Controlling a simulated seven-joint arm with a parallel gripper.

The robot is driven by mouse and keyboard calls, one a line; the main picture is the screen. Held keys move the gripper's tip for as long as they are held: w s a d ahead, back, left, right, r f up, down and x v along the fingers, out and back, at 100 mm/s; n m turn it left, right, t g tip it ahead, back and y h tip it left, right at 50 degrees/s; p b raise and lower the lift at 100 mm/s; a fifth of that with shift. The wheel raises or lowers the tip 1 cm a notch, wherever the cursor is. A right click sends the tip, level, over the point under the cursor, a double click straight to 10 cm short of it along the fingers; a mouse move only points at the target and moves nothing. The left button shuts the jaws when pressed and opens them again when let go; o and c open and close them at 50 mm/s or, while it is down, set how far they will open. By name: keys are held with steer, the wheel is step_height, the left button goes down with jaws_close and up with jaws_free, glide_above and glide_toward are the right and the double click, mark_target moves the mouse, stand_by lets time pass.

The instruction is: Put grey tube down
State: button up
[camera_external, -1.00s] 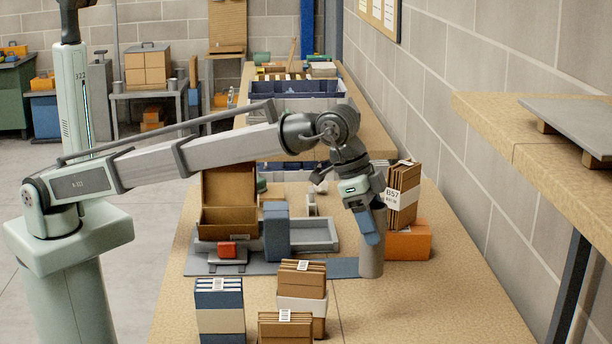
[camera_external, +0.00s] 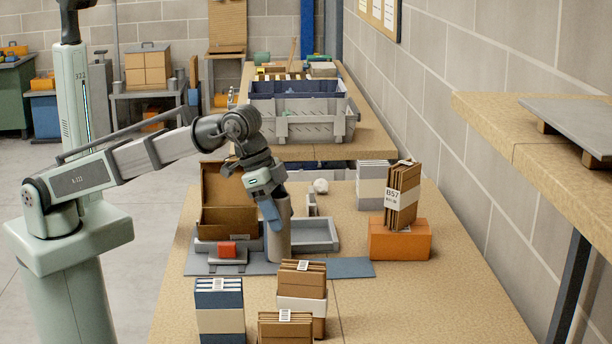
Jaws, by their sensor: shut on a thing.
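The grey tube (camera_external: 281,238) is upright in my gripper (camera_external: 270,212), whose blue finger lies against its upper left side. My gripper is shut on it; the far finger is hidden. The tube's lower end is over the grey-blue mat, in front of the shallow grey tray (camera_external: 318,247). I cannot tell whether it touches the mat.
An open brown box (camera_external: 228,222) and a red block (camera_external: 227,249) are just left of the tube. Stacked cartons (camera_external: 302,280) stand in front. A blue mat (camera_external: 350,268) lies right, and an orange box (camera_external: 400,240) bears a B57 carton bundle (camera_external: 402,197).

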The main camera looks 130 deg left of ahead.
mark_target(280, 249)
steer(key=shift+f, duration=4.35)
steer(key=shift+f, duration=0.15)
steer(key=o, duration=1)
steer(key=shift+o, duration=0.2)
steer(key=v, duration=1.2)
steer(key=shift+r, duration=0.2)
